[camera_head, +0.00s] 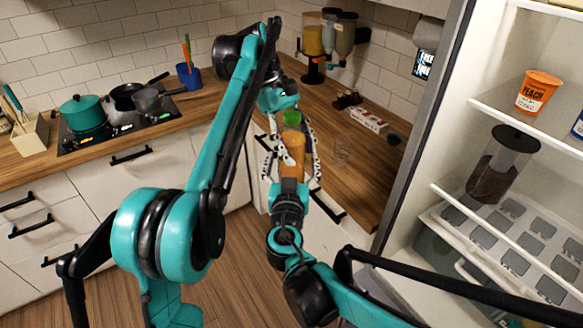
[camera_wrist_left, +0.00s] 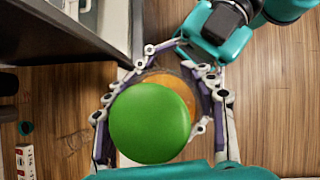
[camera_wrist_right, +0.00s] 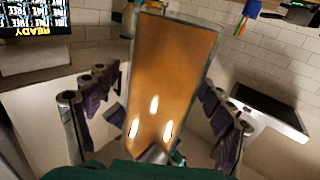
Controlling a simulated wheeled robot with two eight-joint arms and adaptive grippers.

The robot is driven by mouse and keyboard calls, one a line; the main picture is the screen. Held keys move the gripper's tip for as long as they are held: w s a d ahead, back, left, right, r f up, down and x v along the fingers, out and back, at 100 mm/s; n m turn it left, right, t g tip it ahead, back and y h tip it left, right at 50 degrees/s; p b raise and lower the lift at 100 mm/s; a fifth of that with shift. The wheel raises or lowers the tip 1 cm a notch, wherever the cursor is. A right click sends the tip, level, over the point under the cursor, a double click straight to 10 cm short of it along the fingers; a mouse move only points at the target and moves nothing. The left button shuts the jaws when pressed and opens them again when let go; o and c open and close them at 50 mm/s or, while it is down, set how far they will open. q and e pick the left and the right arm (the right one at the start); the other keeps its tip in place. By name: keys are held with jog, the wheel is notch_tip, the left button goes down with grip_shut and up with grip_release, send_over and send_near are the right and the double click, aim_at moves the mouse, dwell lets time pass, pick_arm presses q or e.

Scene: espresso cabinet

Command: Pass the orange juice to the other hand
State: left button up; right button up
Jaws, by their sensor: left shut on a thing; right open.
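The orange juice is a bottle of orange liquid (camera_head: 291,155) with a green cap (camera_head: 292,118), upright above the floor by the counter's edge. In the left wrist view the green cap (camera_wrist_left: 150,124) fills the space between the fingers. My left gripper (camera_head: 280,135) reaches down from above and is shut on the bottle. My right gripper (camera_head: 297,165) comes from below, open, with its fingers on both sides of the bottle. In the right wrist view the bottle's orange body (camera_wrist_right: 168,85) stands between the spread fingers. Whether they touch it is hard to tell.
The wooden counter (camera_head: 350,185) runs behind the bottle, with a clear glass (camera_head: 342,149) and a small box (camera_head: 369,119) on it. The open fridge (camera_head: 450,130) stands at right. A teal pot (camera_head: 83,113) is on the stove at left.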

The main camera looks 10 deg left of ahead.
jog(key=shift+c, duration=0.3)
jog(key=c, duration=1.7)
pick_arm(q)
jog(key=o, duration=1.7)
jog(key=shift+a, duration=0.1)
